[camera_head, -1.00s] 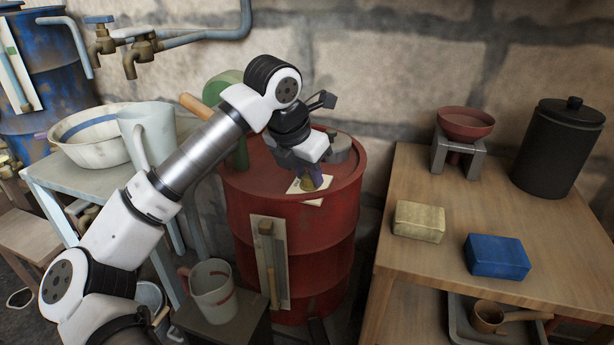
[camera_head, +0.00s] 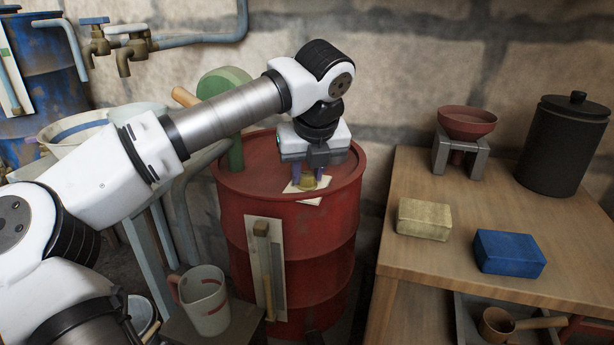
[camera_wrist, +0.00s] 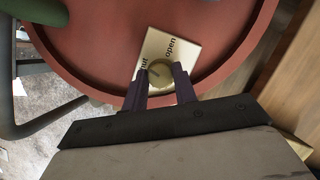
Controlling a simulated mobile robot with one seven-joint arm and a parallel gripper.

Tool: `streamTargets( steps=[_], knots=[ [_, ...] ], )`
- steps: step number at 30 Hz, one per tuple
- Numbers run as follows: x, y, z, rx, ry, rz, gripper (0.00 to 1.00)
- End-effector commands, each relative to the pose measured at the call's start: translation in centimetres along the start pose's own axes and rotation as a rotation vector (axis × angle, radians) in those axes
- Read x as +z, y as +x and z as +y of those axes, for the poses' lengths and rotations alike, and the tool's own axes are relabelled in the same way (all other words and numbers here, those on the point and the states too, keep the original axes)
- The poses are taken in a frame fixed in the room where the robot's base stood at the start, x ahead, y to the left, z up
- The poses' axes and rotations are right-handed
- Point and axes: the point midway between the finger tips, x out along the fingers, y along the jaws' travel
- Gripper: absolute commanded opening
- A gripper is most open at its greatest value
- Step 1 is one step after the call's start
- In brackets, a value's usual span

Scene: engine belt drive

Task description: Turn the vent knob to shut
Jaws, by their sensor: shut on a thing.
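The vent knob (camera_wrist: 159,73) is a small round brass knob on top of the red drum (camera_head: 290,230). It sits on a pale label plate (camera_wrist: 163,43) marked "open", with a second word partly covered that ends in "hut". In the wrist view the knob has a dark line across its top, pointing toward the partly covered word. My gripper (camera_wrist: 160,80) is shut on the knob, one purple finger on each side. In the head view my gripper (camera_head: 309,182) reaches down onto the drum top, and the knob shows between the fingers.
A green hand pump (camera_head: 225,90) with a wooden handle stands at the drum's left. A wooden table (camera_head: 440,255) at right holds a tan block (camera_head: 424,219), a blue block (camera_head: 504,253), a red bowl (camera_head: 467,122) on a stand and a black canister (camera_head: 563,145).

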Motion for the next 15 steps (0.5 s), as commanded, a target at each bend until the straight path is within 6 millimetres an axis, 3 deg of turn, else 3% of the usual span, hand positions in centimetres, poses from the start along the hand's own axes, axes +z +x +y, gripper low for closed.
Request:
streamTargets(
  steps=[15],
  knots=[
    [-0.02, 0.06, -0.12, 0.084, -0.201, 0.002, 0.05]
  ],
)
